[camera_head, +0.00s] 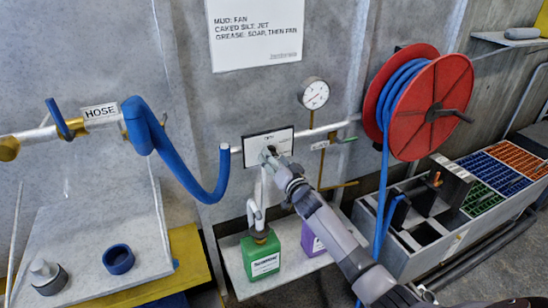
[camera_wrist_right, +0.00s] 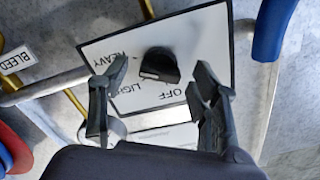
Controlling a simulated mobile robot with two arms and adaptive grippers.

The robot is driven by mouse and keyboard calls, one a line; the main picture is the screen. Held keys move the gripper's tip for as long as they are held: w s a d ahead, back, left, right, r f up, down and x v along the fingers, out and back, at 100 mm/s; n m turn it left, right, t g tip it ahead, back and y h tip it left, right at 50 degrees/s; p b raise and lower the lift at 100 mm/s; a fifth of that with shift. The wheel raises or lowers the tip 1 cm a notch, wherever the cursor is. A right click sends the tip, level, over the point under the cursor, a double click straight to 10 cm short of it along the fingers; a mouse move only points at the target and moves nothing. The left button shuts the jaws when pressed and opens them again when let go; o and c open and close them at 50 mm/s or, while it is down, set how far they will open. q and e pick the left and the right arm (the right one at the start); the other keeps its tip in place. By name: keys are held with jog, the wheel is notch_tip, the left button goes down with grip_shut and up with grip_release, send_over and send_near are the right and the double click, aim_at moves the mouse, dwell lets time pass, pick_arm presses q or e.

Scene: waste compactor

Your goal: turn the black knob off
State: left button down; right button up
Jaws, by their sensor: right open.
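The black knob (camera_wrist_right: 160,65) sits on a white panel (camera_wrist_right: 205,45) with a black edge, marked HEAVY, LIGHT and OFF. A white mark on the knob's lower left side is on the side of the LIGHT lettering. My right gripper (camera_wrist_right: 163,75) is open, its two fingers apart with the knob in the gap between them in the wrist view. I cannot tell whether either finger touches it. In the head view, the right gripper (camera_head: 271,154) is at the panel (camera_head: 284,142) and hides the knob. My left gripper is not in view.
A green jug (camera_head: 261,254) and a purple jug (camera_head: 312,240) stand below the panel. A blue hose (camera_head: 185,165) hangs left, a gauge (camera_head: 314,94) is above right, and a red hose reel (camera_head: 430,108) is at right. Pipes run beside the panel.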

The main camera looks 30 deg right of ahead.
jog(key=shift+w, duration=0.5)
jog(key=shift+c, duration=0.6)
jog(key=c, duration=1)
